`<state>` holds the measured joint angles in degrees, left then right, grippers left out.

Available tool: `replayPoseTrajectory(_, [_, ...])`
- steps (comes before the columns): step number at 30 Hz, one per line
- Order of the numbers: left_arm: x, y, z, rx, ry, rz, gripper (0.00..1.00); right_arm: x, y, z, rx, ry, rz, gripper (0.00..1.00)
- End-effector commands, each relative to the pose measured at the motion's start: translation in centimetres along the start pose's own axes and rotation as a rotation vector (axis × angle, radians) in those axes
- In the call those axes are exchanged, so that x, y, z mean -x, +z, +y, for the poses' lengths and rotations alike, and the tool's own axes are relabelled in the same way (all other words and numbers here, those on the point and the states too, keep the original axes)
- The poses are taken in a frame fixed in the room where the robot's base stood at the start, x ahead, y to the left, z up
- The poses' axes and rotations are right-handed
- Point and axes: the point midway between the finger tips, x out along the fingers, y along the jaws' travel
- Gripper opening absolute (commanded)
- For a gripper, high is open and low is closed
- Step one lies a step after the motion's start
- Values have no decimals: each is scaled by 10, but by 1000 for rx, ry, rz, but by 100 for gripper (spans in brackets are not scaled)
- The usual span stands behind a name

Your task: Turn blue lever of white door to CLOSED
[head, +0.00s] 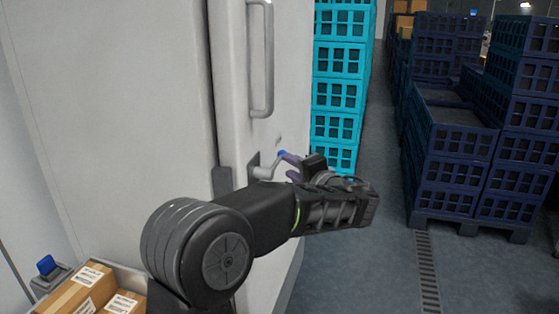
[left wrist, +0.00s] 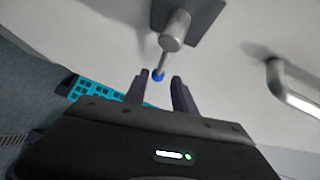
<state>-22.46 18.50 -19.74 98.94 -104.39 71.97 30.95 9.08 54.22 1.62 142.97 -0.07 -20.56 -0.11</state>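The white door (head: 235,60) fills the left of the head view, with a vertical grey handle (head: 268,60) on it. Below the handle is a metal lever (head: 268,170) with a blue end (head: 282,154), slanting up to the right from its dark plate. My left gripper (head: 293,167) is at the blue end. In the left wrist view the lever's pivot (left wrist: 174,32) and blue knob (left wrist: 158,75) show. The knob is between the tips of the two spread fingers of my left gripper (left wrist: 161,82); contact cannot be told. My right gripper is out of view.
Turquoise crates (head: 338,90) are stacked just right of the door. Dark blue crates (head: 450,150) stand on pallets farther right, with an open floor aisle (head: 385,200) between. A box of labelled cartons (head: 90,285) is at the lower left.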

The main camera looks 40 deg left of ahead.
Motion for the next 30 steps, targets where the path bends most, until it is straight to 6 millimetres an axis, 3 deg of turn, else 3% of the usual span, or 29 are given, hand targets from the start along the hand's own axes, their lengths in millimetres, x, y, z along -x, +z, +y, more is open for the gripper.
replayPoseTrajectory(15, [-68,0,0,-2,0,-2,32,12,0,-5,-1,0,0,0])
replayPoseTrajectory(25, [-72,0,0,-1,1,-1,32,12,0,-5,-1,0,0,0])
replayPoseTrajectory(30, [-72,0,0,-1,1,0,18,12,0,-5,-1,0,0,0])
